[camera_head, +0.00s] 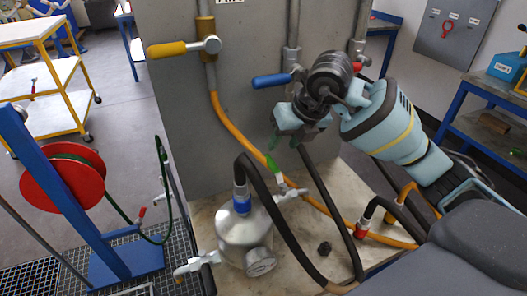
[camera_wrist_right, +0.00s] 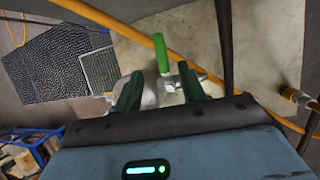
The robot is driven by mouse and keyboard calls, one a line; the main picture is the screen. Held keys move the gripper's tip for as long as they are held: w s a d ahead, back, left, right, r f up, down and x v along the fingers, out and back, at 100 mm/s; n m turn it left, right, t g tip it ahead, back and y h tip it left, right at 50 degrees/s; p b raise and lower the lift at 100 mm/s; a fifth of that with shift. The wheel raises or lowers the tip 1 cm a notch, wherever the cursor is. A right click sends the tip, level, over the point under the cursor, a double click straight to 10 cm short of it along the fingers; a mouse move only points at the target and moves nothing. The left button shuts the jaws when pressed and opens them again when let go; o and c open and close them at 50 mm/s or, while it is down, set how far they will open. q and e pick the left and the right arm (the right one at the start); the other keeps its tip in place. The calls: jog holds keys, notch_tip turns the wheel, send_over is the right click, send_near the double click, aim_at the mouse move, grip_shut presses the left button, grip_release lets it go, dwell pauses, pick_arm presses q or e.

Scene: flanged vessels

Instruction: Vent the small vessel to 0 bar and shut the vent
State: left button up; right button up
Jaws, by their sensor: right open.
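The small vessel (camera_head: 243,238) is a silver rounded tank standing on the stone-coloured slab, with a blue collar (camera_head: 241,203) and a black hose on top. Its round gauge (camera_head: 261,262) faces forward; the reading is too small to tell. A valve with a green lever (camera_head: 273,166) sits behind the vessel's top right. My right gripper (camera_head: 287,143) is open and empty above the green lever, apart from it in the head view. In the right wrist view the green lever (camera_wrist_right: 160,52) shows between and beyond the two dark green fingers (camera_wrist_right: 161,90). My left gripper is out of view.
A yellow-handled valve (camera_head: 180,48) and a blue-handled valve (camera_head: 272,80) are on pipes along the grey panel (camera_head: 180,110). An orange hose (camera_head: 240,138) and black hoses cross near the vessel. A red hose reel (camera_head: 62,178) stands at left.

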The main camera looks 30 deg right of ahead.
aim_at(273, 162)
jog(key=shift+x, duration=3.8)
jog(key=shift+s+f, duration=0.1)
jog(key=shift+s, duration=0.1)
jog(key=shift+c, duration=0.2)
grip_shut()
